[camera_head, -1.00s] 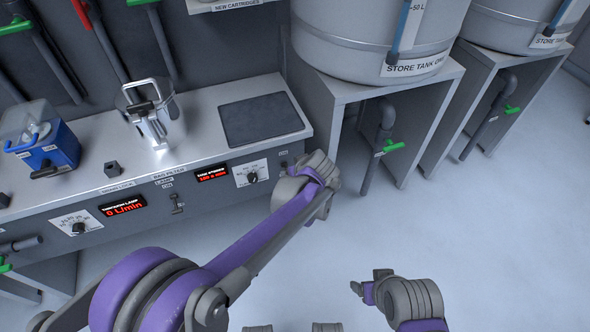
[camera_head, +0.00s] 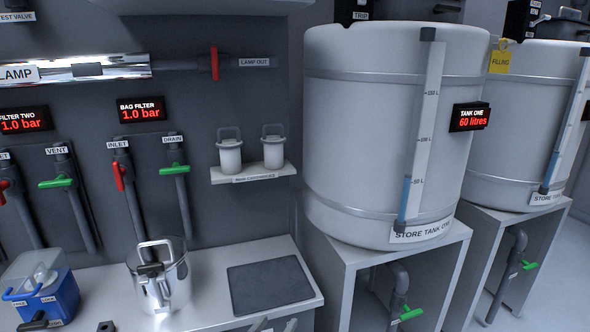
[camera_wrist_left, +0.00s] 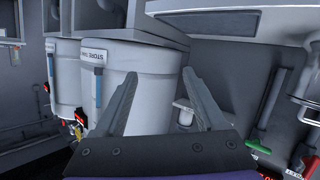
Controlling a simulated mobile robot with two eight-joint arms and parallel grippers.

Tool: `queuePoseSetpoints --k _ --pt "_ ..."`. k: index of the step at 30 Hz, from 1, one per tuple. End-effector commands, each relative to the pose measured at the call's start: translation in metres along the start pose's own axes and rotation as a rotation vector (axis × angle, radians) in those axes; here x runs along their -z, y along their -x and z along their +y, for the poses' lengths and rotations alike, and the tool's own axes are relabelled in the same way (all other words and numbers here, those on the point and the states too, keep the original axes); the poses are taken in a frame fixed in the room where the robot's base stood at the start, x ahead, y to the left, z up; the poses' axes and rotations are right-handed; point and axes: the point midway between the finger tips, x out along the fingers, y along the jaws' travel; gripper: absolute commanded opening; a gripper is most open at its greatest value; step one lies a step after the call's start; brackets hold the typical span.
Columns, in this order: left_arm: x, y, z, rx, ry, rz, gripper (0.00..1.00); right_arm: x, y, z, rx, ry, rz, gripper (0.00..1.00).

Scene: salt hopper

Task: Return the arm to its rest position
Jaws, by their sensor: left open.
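My left gripper (camera_wrist_left: 160,75) is open in the left wrist view, its two fingers spread apart with nothing between them. Behind the fingers, at some distance, is the big pale store tank one (camera_wrist_left: 150,85). In the head view only small grey tips of my left gripper (camera_head: 275,326) show at the bottom edge, in front of the bench. The rest of my left arm is out of that view. My right gripper is not in view.
The bench (camera_head: 215,300) carries a metal filter vessel (camera_head: 160,275), a dark mat (camera_head: 270,287) and a blue box (camera_head: 42,290). Two white cartridges stand on a small shelf (camera_head: 252,175). Store tank one (camera_head: 370,130) stands on a stand at right. Open floor (camera_head: 565,290) lies far right.

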Motion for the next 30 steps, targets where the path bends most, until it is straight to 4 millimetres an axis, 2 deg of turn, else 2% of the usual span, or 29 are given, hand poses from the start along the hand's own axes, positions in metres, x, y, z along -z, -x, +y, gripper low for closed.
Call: queuePoseSetpoints --k 1,4,6,9,15,18,24,30 --pt "-0.022 0.022 -0.002 -0.023 -0.015 -0.075 0.72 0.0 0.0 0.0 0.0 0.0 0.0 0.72" --pt "-0.077 0.066 -0.011 -0.027 -0.029 -0.273 0.72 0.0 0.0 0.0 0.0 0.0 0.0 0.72" --pt "-0.116 0.098 -0.024 0.012 -0.026 -0.412 0.72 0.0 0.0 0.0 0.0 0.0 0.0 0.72" --pt "-0.162 0.141 -0.046 0.105 -0.014 -0.581 0.72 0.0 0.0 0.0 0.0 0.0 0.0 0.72" --pt "-0.23 0.226 -0.097 0.371 0.028 -0.838 0.72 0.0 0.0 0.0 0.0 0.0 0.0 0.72" --pt "-0.187 0.242 -0.085 0.37 0.026 -0.824 0.72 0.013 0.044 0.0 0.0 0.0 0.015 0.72" --pt "-0.12 0.264 -0.068 0.367 0.02 -0.797 0.72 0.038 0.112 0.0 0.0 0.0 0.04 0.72" --pt "-0.053 0.278 -0.054 0.365 0.015 -0.774 0.72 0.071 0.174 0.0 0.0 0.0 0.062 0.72"
